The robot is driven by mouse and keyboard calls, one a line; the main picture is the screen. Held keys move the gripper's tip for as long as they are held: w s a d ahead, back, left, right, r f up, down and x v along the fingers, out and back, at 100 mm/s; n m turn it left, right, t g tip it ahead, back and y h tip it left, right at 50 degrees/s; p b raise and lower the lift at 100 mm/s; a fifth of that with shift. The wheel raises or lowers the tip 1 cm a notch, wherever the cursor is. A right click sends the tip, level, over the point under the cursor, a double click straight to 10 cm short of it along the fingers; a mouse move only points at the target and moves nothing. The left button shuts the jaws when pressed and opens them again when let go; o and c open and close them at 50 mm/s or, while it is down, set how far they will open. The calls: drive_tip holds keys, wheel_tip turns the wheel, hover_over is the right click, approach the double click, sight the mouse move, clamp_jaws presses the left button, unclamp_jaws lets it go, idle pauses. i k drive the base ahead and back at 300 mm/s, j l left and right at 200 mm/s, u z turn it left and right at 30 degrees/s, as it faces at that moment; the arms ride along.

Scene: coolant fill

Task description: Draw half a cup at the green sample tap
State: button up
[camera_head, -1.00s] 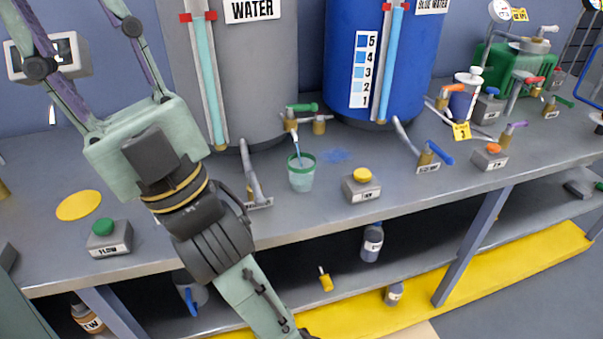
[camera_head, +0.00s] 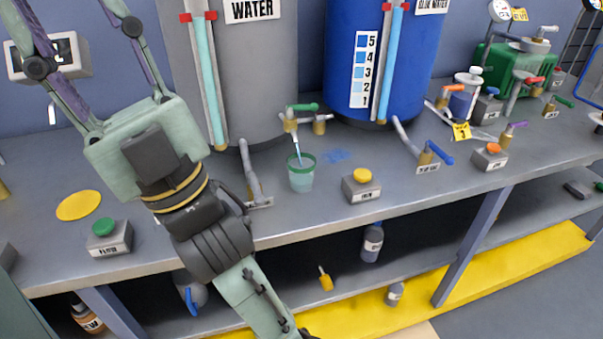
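A clear cup with a green rim (camera_head: 301,178) stands upright on the bench below the green-handled tap (camera_head: 300,110) at the grey WATER tank. A thin pale-blue stream (camera_head: 297,150) runs from this tap into the cup. Pale bluish-green liquid shows in the cup's lower part, but its exact level is hard to read. My gripper (camera_head: 72,18) is at the upper left, well away from cup and tap. Its two fingers are wide apart with nothing visible between them. The fingertips are cut off by the top edge of the picture.
A light-blue patch (camera_head: 336,156) lies on the bench right of the cup. A yellow-button box (camera_head: 361,186) stands nearby. A blue tank (camera_head: 375,60), a blue-handled tap (camera_head: 438,153) and a green-button box (camera_head: 108,236) stand around. My arm crosses the bench's front left of the cup.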

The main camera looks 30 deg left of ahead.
sight(314, 107)
drive_tip(key=i+j+u, duration=0.15)
drive_tip(key=i+u, duration=0.2)
drive_tip(key=u, duration=0.15)
drive_tip(key=i+j+u, duration=0.1)
drive_tip(key=i+u, duration=0.3)
drive_tip(key=i, duration=0.15)
